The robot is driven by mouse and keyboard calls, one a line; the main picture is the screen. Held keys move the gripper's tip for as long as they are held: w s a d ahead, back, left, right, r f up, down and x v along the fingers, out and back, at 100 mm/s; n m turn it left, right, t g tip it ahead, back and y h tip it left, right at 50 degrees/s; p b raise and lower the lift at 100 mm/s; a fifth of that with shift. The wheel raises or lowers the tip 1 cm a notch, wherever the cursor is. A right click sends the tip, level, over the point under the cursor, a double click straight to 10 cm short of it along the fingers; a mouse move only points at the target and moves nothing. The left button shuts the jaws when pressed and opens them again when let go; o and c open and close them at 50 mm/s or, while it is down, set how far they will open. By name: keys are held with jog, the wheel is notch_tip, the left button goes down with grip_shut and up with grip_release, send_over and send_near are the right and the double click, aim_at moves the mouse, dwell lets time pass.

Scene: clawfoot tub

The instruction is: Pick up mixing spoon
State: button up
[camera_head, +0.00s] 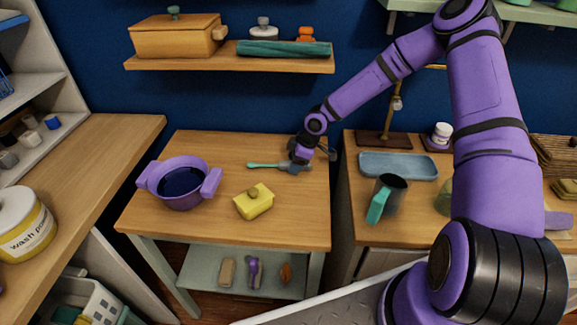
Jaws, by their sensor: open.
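The mixing spoon (264,166) appears to be the long thin utensil with a teal handle and a greyish far end, lying flat on the small wooden table (280,215). Its handle points left, and its right end lies beneath or beside my gripper. My gripper (300,163) is at the table's back right, low over the spoon's right end. Its jaws are open, but the fingertips are small and dark. I cannot tell whether they touch the spoon or straddle it.
A shelf (230,65) hangs behind. The right counter holds a blue tray (398,166) and a dark mug (390,190). The table's right front is clear.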

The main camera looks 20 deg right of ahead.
jog(key=shift+f, duration=0.15)
jog(key=c, duration=1)
